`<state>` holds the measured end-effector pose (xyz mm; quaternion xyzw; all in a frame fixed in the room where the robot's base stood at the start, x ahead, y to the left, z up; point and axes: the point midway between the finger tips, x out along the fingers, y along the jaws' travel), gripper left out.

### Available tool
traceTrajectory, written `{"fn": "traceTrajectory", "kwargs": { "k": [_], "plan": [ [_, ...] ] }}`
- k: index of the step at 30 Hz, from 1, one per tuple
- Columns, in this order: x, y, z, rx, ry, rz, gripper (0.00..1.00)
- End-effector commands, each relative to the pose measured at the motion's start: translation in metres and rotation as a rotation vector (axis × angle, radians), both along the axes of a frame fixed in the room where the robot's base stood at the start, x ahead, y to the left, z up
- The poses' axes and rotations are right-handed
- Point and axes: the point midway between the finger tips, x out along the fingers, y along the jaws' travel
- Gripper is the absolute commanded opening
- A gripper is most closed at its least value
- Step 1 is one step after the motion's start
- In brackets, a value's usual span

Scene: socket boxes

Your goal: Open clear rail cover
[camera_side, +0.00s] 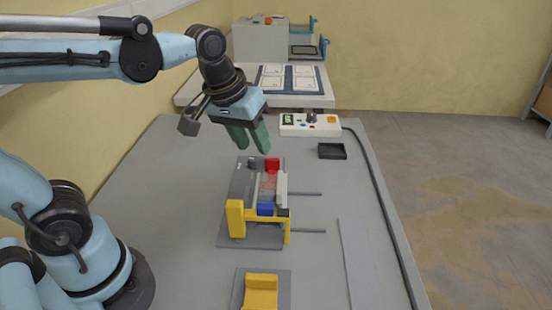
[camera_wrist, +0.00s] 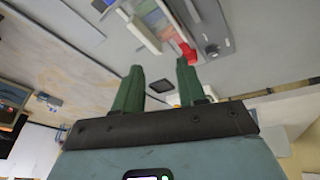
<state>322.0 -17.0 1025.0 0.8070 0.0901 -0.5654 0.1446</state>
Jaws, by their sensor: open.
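The rail fixture stands on a grey base plate (camera_side: 236,185) on the table. A clear, faintly tinted cover (camera_side: 267,184) appears to lie along its rail, between a red block (camera_side: 272,164) and a blue block (camera_side: 265,209). Its edges are hard to make out, and I cannot tell whether it is latched. My gripper (camera_side: 252,149) is open and empty, above and just beyond the red-block end, apart from the fixture. In the wrist view my green fingers (camera_wrist: 158,68) are spread, with the red block (camera_wrist: 187,52) and a white strip (camera_wrist: 144,33) ahead of them.
A yellow bracket (camera_side: 236,218) rises at the fixture's near left. A yellow block (camera_side: 261,291) sits in front. A control box (camera_side: 310,124) and black tray (camera_side: 332,151) lie behind. The table's right side is mostly clear.

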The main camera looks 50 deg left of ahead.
Motion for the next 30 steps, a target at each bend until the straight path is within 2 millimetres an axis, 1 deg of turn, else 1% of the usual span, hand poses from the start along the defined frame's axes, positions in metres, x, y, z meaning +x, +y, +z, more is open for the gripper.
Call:
{"fn": "traceTrajectory", "kwargs": {
  "k": [1,3,9,13,17,20,23,30],
  "plan": [
    [0.009,-0.004,0.005,-0.018,0.046,0.049,0.4],
    [0.018,-0.009,0.011,-0.039,0.116,0.129,0.4],
    [0.039,-0.022,0.019,-0.063,0.274,0.332,0.4],
    [0.046,-0.027,0.02,-0.062,0.33,0.411,0.4],
    [0.048,-0.029,0.019,-0.06,0.351,0.441,0.4],
    [0.048,-0.029,0.014,-0.06,0.353,0.445,0.4],
    [0.048,-0.029,0.003,-0.06,0.351,0.444,0.4],
    [0.048,-0.028,-0.035,-0.06,0.35,0.443,0.4]
  ]
}}
